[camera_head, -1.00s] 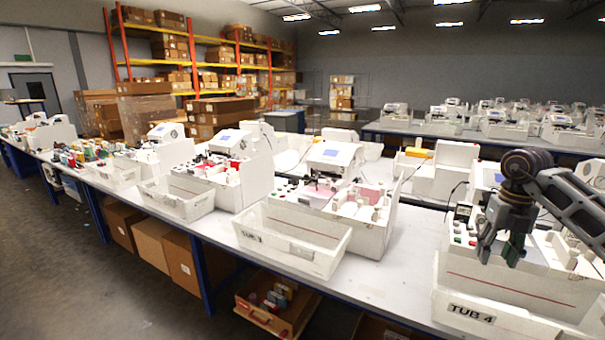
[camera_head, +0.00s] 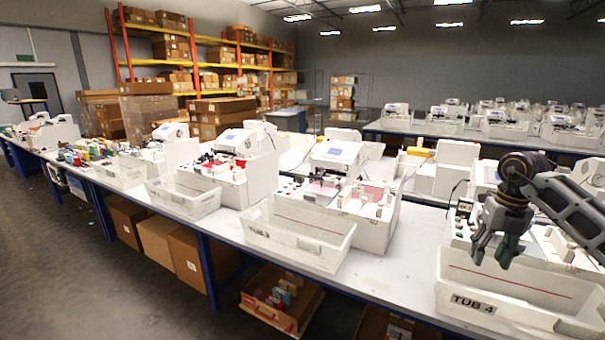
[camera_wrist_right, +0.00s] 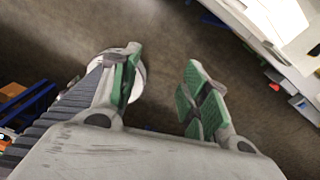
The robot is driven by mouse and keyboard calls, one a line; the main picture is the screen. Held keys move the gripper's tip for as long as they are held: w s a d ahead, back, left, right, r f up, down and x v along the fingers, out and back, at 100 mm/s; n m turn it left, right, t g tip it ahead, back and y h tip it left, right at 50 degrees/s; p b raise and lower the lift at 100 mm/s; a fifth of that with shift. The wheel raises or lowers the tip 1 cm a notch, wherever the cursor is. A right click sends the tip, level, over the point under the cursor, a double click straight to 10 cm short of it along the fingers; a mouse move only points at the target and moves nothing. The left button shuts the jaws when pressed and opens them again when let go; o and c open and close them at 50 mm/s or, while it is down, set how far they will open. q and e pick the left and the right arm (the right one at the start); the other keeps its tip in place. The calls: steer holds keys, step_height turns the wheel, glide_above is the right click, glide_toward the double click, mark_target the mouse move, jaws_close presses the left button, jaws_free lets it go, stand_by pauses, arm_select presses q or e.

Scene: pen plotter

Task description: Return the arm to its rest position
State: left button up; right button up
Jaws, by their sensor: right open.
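My right gripper (camera_head: 493,256) hangs from my right arm at the right of the head view, in front of the white machine there and above the back part of the tub labelled TUB 4 (camera_head: 490,309). In the right wrist view its two green-padded fingers (camera_wrist_right: 160,85) stand apart with nothing between them, with dark floor beyond. My left gripper and left arm do not show in any view.
A long white workbench (camera_head: 385,282) carries several white plotter machines and tubs, among them TUB 3 (camera_head: 290,236). Boxes sit under the bench. Shelves with cartons (camera_head: 200,77) stand far back. The grey floor (camera_head: 60,270) at the left is clear.

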steer(key=w+a+f+m+t+y, duration=0.2)
steer(key=w+a+f+y, duration=0.35)
steer(key=a+f, duration=0.45)
steer(key=w+a+f+m+t+y, duration=0.2)
steer(key=w+a+f+y, duration=0.4)
steer(key=a+f, duration=0.45)
step_height(320, 180, down, 23)
steer(key=s+d+m+t+h, duration=0.2)
steer(key=d+m+t+h, duration=0.1)
steer(key=m+t, duration=0.8)
steer(key=s+d+f+m+g+h, duration=0.2)
steer(key=s+f+m+g+h, duration=0.3)
steer(key=s+f, duration=0.75)
steer(key=s+d+f+m+g+h, duration=0.1)
steer(key=s+f+m+h, duration=0.35)
steer(key=s+f, duration=0.8)
steer(key=s+a+f+m+g, duration=0.1)
steer(key=s+f, duration=0.3)
steer(key=s, duration=0.7)
steer(key=s+a+f+m+g, duration=0.2)
steer(key=s+f+m+g, duration=0.1)
steer(key=s, duration=0.8)
steer(key=s+a+f+m+g, duration=0.2)
steer(key=s+f+g, duration=0.2)
steer(key=s+f, duration=0.3)
steer(key=s, duration=0.4)
steer(key=shift+f+y, duration=0.15)
steer(key=shift+y, duration=0.15)
